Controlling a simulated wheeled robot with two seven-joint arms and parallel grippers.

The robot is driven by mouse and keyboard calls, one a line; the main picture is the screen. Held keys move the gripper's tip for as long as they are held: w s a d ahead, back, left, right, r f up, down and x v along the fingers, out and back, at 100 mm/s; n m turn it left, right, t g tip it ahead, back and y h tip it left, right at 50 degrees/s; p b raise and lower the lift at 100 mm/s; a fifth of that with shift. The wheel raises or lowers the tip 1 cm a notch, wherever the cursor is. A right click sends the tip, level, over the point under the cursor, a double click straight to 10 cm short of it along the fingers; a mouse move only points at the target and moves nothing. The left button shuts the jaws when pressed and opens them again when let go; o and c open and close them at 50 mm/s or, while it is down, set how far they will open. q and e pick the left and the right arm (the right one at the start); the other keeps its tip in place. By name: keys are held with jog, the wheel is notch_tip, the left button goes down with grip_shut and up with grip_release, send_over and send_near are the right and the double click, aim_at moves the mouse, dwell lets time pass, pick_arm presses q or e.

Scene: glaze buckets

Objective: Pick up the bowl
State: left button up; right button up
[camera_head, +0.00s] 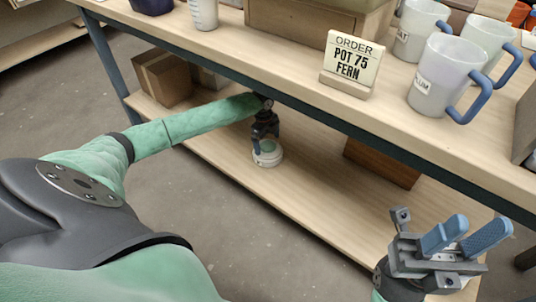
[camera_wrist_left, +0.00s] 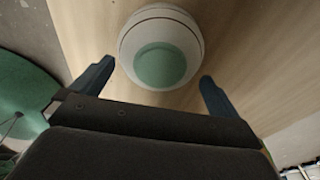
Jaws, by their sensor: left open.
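The bowl (camera_head: 268,156) is white with a green inside and stands on the lower shelf of the workbench. In the left wrist view the bowl (camera_wrist_left: 162,47) lies just ahead of my fingertips, with a dark ring near its rim. My left gripper (camera_head: 264,140) reaches under the bench top and is right above the bowl, partly covering it in the head view. In the wrist view the fingers of the left gripper (camera_wrist_left: 153,78) are spread, one on each side of the bowl's near edge, with nothing held. My right gripper (camera_head: 463,236) is at the lower right, with its blue fingers apart and empty.
The lower shelf (camera_head: 300,205) holds cardboard boxes (camera_head: 162,78) at left and a brown box (camera_head: 382,163) at right. The bench top (camera_head: 290,55) hangs over my left arm. It bears an order sign (camera_head: 350,62) and cups with blue handles (camera_head: 443,78).

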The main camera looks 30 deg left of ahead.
pick_arm(q)
jog(key=shift+d+f, duration=0.1)
jog(key=shift+f, duration=0.7)
